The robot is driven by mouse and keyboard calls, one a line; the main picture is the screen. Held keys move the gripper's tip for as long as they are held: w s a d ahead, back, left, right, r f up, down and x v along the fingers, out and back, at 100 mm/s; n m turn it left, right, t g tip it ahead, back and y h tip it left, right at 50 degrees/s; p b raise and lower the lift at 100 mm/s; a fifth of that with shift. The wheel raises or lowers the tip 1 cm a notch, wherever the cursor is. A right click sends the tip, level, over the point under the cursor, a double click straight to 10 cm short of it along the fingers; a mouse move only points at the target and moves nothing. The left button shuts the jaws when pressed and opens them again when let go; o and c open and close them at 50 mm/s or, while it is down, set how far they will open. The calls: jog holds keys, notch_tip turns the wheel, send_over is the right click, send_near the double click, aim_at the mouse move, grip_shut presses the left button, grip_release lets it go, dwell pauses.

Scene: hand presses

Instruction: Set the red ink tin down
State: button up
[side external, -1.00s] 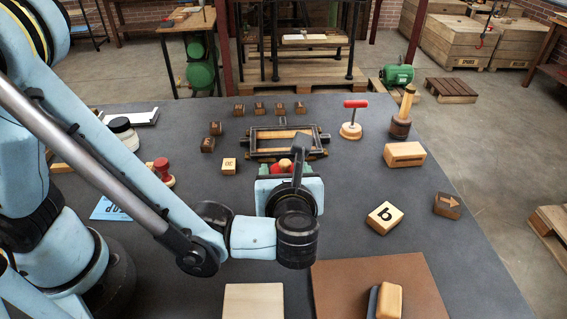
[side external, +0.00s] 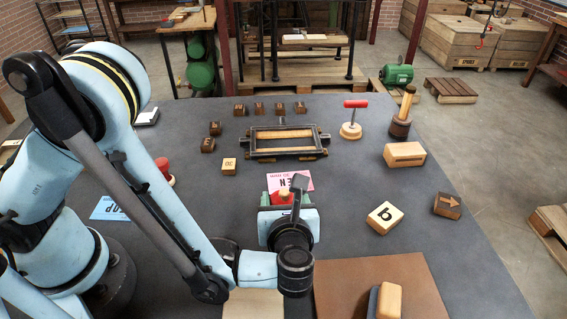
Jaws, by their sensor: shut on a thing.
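My gripper (side external: 285,199) is at the middle of the table, seen from behind, with its wrist covering much of it. It is shut on the red ink tin (side external: 277,198), which shows only as a patch of red between the fingers, under a light round knob. The rest of the tin is hidden. The tin is just in front of a pink printed card (side external: 299,179), which it partly covers in this view. I cannot tell whether the tin touches the table (side external: 340,215).
A black frame press (side external: 287,143) stands behind the card, with several small letter blocks around its back and left. A pale board (side external: 253,303) is below my wrist.

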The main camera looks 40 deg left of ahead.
jog(key=o, duration=1.3)
